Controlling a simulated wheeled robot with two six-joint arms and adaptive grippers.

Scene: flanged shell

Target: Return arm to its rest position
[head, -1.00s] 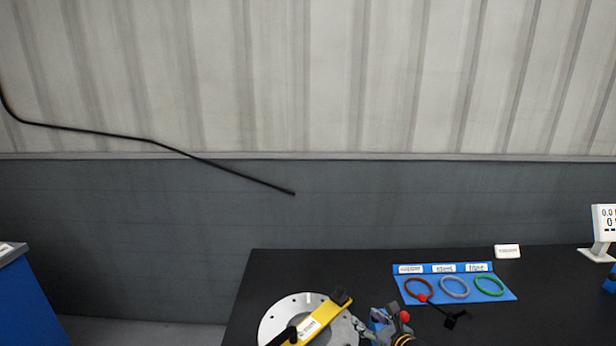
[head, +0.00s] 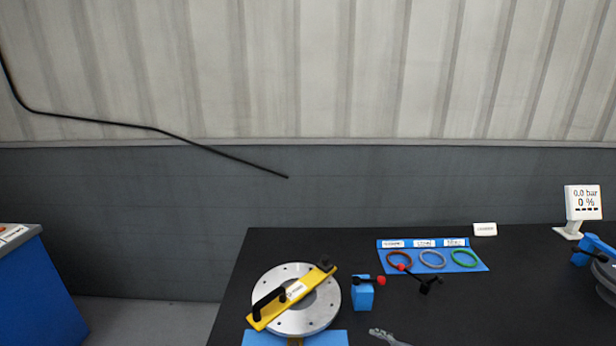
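A silver round flange (head: 327,305) with bolt holes lies on the black table, on a blue base (head: 325,338). A yellow bar (head: 290,300) with black handles lies across it diagonally. What seems to be my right gripper (head: 378,333) shows only as a grey tip at the bottom edge, right of the flange and apart from it. The rest of it is cut off, so its opening cannot be told. My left gripper is not in view.
A blue block (head: 362,298) with a red-knobbed lever stands right of the flange. A blue tray (head: 480,267) holds brown, grey and green rings; a black red-knobbed lever (head: 426,286) lies before it. A display (head: 583,203) reads 0.0 bar, 0 %. The table's middle right is clear.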

